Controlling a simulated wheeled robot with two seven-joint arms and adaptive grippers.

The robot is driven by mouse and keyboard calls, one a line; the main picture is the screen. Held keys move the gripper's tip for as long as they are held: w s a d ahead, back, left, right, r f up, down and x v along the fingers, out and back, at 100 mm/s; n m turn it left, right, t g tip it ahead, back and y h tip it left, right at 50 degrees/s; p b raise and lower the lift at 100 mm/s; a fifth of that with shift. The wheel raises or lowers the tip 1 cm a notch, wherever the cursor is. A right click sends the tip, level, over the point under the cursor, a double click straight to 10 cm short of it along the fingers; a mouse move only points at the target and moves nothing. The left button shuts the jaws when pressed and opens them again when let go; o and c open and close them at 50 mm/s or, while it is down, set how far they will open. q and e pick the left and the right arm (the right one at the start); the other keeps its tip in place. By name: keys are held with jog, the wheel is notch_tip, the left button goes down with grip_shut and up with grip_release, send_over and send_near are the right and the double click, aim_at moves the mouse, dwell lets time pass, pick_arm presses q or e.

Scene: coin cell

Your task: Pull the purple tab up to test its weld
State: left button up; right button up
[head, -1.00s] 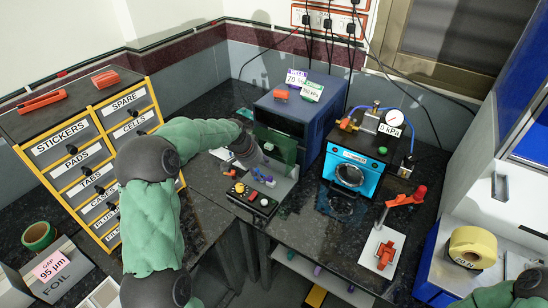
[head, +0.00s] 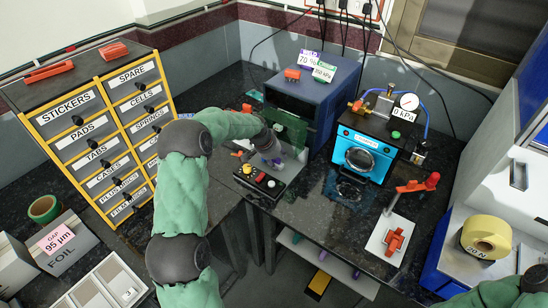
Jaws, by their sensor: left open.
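A small purple piece (head: 278,164), which looks like the purple tab, shows right at the fingertips. The gripper partly hides it, and I cannot tell whether the fingers touch it or straddle it. The weld is too small to see. Of my right arm only a green sleeve shows at the bottom right; its gripper is out of view.
The blue unit (head: 313,98) stands close behind. A labelled drawer cabinet (head: 95,130) stands left. Dark counter is free between the device and the chamber.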

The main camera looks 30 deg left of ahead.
pick_arm(q)
jog(key=shift+f, duration=0.1)
jog(key=shift+c, duration=0.3)
jog(key=c, duration=0.8)
jog(key=shift+w+r, duration=0.15)
jog(key=shift+r, duration=0.15)
dwell(0.7)
